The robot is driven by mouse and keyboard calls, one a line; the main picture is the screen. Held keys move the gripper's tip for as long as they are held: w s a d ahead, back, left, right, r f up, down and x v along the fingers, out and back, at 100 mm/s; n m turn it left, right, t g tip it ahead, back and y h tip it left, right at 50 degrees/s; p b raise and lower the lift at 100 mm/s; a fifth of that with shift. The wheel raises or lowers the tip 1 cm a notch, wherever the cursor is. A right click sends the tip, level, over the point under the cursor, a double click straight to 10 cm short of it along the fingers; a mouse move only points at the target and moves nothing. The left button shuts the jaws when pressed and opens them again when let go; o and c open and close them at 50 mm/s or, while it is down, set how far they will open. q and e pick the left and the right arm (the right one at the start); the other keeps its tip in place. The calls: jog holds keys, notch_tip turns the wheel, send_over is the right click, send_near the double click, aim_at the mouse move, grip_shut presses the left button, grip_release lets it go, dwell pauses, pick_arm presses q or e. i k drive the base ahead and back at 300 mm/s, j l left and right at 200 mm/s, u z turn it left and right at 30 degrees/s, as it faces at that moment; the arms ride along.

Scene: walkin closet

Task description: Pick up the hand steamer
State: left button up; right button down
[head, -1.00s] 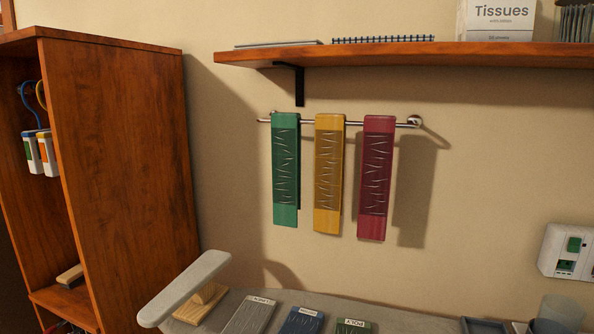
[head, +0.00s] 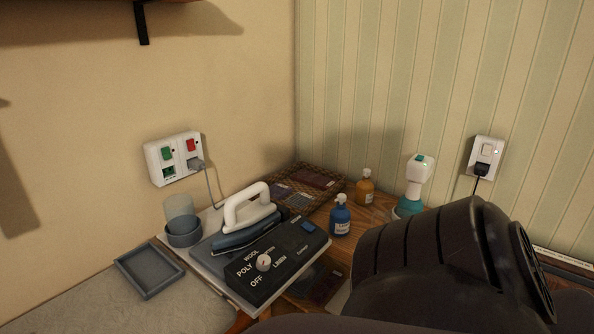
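The hand steamer (head: 417,180) is likely the white, upright device with a green button and a teal base at the back right of the wooden table. It stands near the striped wall, beside an orange pump bottle. Its lower part is partly hidden behind my dark arm. That arm fills the lower right of the head view; its gripper is not visible. My other gripper is not in view either.
An iron (head: 245,215) rests on a control box with a dial (head: 264,262). A blue bottle (head: 341,216) and an orange bottle (head: 365,188) stand left of the steamer. A grey tray (head: 149,270), a basket (head: 338,184) and wall sockets (head: 174,158) (head: 486,157) are around.

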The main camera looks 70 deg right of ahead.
aim_at(417, 173)
jog(key=z, duration=3.05)
